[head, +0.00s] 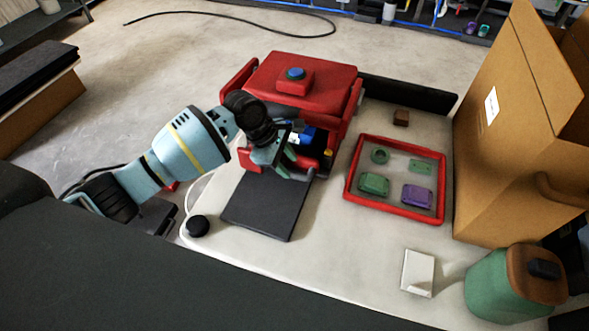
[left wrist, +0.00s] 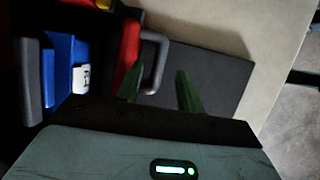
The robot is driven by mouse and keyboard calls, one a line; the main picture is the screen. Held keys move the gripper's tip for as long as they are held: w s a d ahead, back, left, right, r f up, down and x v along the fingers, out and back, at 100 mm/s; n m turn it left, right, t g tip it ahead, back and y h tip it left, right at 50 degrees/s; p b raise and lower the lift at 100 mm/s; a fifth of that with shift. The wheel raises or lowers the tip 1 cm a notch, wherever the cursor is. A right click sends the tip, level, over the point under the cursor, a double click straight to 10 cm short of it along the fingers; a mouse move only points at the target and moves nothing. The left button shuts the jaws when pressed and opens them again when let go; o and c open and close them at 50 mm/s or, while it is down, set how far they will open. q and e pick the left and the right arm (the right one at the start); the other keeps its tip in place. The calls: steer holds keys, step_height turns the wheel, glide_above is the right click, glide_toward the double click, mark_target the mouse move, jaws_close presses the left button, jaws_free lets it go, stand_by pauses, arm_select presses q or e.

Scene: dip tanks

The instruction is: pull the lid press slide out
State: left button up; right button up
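The red lid press (head: 310,75) has a blue button on top and stands on the pale table. Its slide has a red front (left wrist: 128,55) with a grey U-shaped handle (left wrist: 154,65). Behind the front, in the press opening, sits a blue part (left wrist: 62,70) with a white label, which also shows in the head view (head: 306,134). My left gripper (head: 284,160) is at the press front. In the left wrist view its green fingers (left wrist: 160,90) are apart, with the handle showing between them; contact cannot be told. The arm hides part of the slide. My right gripper is not in view.
A dark mat (head: 240,206) lies in front of the press. A red-rimmed tray (head: 350,180) with green and purple parts lies to the right. A cardboard box (head: 505,130), green canister (head: 490,290) and white block (head: 417,272) stand further right. A black knob (head: 198,226) is near the left edge.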

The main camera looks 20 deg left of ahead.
mark_target(297, 175)
arm_select(q)
steer(key=shift+b+x, duration=0.35)
steer(key=shift+x, duration=1.85)
jaws_close()
